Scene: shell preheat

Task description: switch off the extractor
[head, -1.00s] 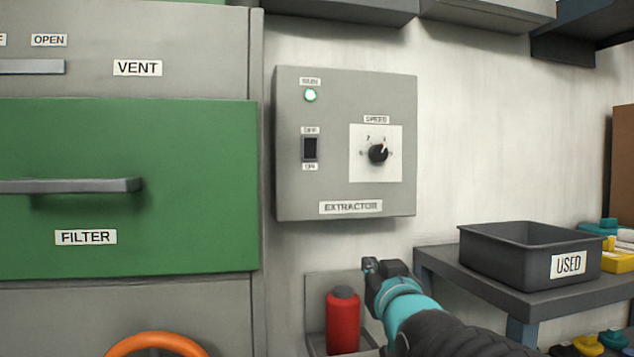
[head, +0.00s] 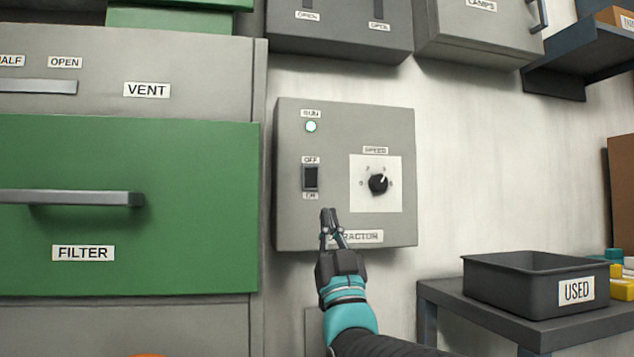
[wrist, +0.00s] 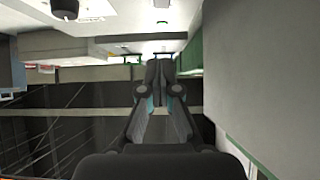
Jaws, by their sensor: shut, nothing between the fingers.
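The extractor box (head: 290,225) is a grey panel on the wall, centred in the head view. A black rocker switch (head: 310,178) sits on its left side, with OFF above it and ON below. The RUN lamp (head: 311,127) at the top left glows pale green-white. A black speed knob (head: 378,183) sits on a white plate at the right. My gripper (head: 329,212) is shut and empty, pointing up in front of the panel's lower part, just below and right of the switch. It covers part of the EXTRACTOR label. The wrist view also shows my gripper (wrist: 158,64).
A green FILTER drawer (head: 190,240) with a protruding handle (head: 70,197) is at the left. A dark USED bin (head: 500,284) stands on a shelf (head: 460,305) at the lower right. Grey cabinets (head: 340,30) hang above. The wall right of the panel is clear.

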